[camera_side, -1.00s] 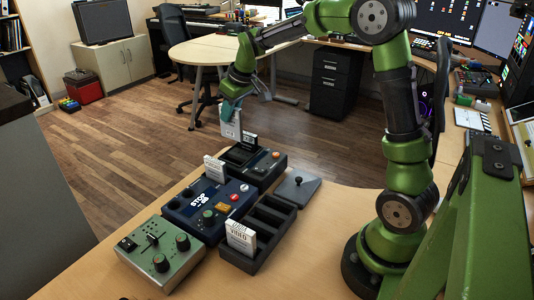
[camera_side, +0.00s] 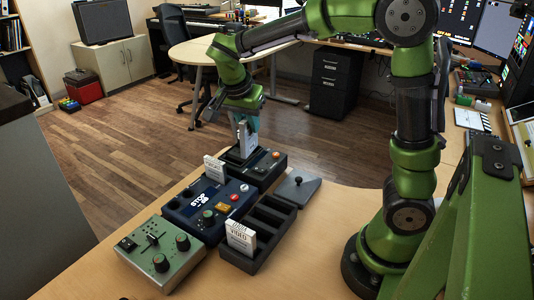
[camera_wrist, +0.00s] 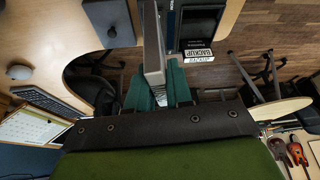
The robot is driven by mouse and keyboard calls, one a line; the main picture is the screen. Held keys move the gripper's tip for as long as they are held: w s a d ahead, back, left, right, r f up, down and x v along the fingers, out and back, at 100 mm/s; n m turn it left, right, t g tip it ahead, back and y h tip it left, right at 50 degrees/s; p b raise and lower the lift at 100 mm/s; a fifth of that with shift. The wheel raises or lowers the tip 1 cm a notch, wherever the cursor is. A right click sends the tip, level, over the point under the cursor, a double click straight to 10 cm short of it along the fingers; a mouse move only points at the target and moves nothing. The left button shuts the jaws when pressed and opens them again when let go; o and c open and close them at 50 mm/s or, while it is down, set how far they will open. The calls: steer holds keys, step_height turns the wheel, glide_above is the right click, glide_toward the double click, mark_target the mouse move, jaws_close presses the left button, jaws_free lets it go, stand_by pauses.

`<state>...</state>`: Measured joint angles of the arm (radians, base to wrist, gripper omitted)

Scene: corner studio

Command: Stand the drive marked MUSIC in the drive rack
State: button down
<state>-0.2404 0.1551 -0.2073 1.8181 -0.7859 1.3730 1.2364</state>
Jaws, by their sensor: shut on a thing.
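My gripper (camera_side: 247,121) is shut on a pale drive (camera_side: 247,143), held upright at the black unit at the back. Its label cannot be read. In the wrist view the held drive (camera_wrist: 153,45) is nearly edge-on between the teal fingers (camera_wrist: 158,88). The black slotted rack (camera_side: 272,222) stands at the front, with a white drive marked VIDEO (camera_side: 241,236) in its near slot and empty slots behind. A drive marked BACKUP (camera_wrist: 195,57) shows beside the held one in the wrist view. Whether the held drive's lower end touches the unit cannot be told.
The black unit (camera_side: 272,169) has a knob and button. A blue unit marked STOP (camera_side: 198,218) has a white drive (camera_side: 214,167) standing at its back. A green control box (camera_side: 160,258) is front left.

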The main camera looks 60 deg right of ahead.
steer(key=s+a+r+m+g+y, duration=0.1)
steer(key=s+a+m+g+y, duration=0.3)
steer(key=m, duration=0.6)
steer(key=s+d+m+g+y, duration=0.1)
steer(key=s+m, duration=0.5)
steer(key=m, duration=0.3)
step_height(320, 180, down, 14)
steer(key=shift+s+a+r+m, duration=0.2)
steer(key=shift+a+m, duration=0.1)
steer(key=shift+f, duration=0.65)
steer(key=c, duration=0.9)
jaws_free()
steer(key=shift+c, duration=0.2)
steer(key=shift+r, duration=3)
steer(key=shift+r, duration=0.1)
